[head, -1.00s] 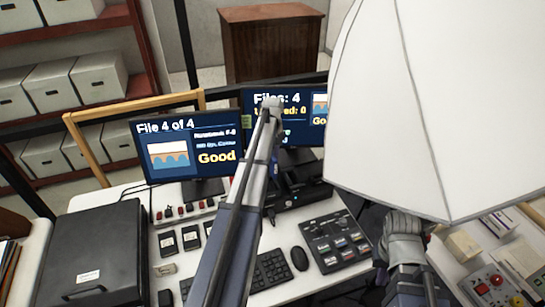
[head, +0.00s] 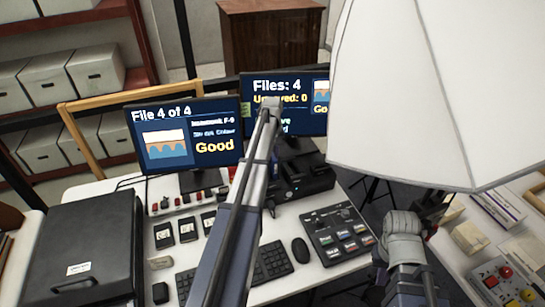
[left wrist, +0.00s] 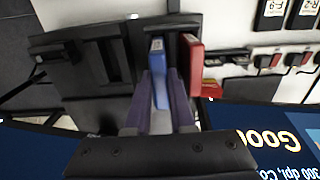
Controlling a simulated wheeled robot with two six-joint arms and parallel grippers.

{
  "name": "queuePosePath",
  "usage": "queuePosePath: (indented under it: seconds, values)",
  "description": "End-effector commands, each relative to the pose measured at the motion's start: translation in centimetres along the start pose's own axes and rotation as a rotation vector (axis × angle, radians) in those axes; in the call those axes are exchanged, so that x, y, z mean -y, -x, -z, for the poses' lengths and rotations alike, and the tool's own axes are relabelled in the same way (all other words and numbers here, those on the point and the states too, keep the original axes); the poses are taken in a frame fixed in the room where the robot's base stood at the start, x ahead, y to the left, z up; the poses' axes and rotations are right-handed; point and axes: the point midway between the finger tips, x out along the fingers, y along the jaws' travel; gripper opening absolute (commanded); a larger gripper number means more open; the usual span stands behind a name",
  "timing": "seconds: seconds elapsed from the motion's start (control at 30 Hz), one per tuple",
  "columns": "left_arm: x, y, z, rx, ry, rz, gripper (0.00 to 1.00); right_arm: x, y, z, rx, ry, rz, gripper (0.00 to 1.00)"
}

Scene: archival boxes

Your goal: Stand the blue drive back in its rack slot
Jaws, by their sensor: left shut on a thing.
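The blue drive (left wrist: 159,76) is between the fingers of my left gripper (left wrist: 160,110) in the left wrist view. The gripper is shut on it. The drive points towards the black rack (left wrist: 85,62), at a slot beside a red drive (left wrist: 190,58). I cannot tell whether its end is inside the slot. In the head view the rack (head: 308,182) stands below the right monitor. My left arm reaches towards it, and the arm hides the left gripper and the blue drive there.
A keyboard (head: 272,262), mouse (head: 300,250), control panel (head: 338,232) and black case (head: 85,245) crowd the desk. Labelled black cartridges (head: 187,228) lie left of my arm. A white lampshade (head: 425,90) fills the upper right.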

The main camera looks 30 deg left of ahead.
Motion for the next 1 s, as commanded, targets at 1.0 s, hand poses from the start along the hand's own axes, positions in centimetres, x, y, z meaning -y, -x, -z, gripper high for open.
queuePosePath:
  seconds: [1.0]
  values:
    - [0.0,-1.2,0.0,0.0,0.0,0.0,0.0,0.1,-1.2,0.1,0.0,0.0,0.0,0.0]
